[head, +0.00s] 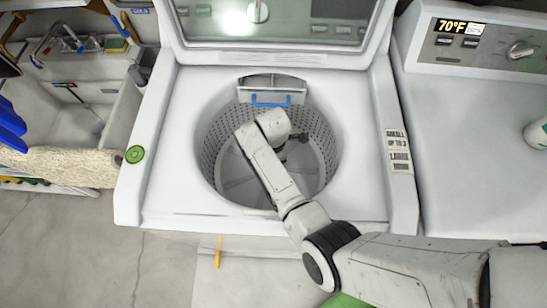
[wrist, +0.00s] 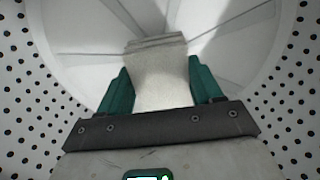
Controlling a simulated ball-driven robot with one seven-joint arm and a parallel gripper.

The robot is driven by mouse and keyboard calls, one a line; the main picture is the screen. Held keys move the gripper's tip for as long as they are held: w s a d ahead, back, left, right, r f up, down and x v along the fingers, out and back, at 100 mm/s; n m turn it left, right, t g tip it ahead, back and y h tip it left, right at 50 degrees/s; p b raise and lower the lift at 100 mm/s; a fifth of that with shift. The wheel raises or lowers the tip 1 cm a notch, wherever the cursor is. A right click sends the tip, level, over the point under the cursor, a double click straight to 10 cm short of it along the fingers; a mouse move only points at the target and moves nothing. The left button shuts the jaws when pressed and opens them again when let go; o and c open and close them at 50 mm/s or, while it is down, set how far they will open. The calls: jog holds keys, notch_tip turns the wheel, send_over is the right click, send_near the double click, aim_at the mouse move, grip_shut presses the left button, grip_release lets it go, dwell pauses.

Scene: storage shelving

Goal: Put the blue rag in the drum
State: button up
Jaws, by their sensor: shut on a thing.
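The washer drum (head: 323,165) is open, with a perforated wall and a pale finned floor that fills the wrist view (wrist: 75,25). In the head view my wrist hides most of the gripper and the cloth. No blue rag shows in my grip. A blue item (head: 10,125) lies at the far left edge; I cannot tell if it is a rag.
The washer lid (head: 270,57) stands raised behind the drum opening. A second machine (head: 480,140) stands at the right, with a white bottle (head: 538,133) on it. A sink (head: 75,95) and a beige fluffy roll (head: 65,165) are at the left. Concrete floor (head: 90,240) is clear at lower left.

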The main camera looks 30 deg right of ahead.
jog(key=shift+f, duration=0.2)
jog(key=shift+f+b, duration=0.3)
jog(key=shift+f, duration=0.15)
jog(key=shift+f, duration=0.15)
jog(key=o, duration=1.1)
notch_tip(320, 180, up, 13)
jog(key=shift+r+p, duration=0.2)
jog(key=shift+p, duration=0.2)
jog(key=shift+d, duration=0.1)
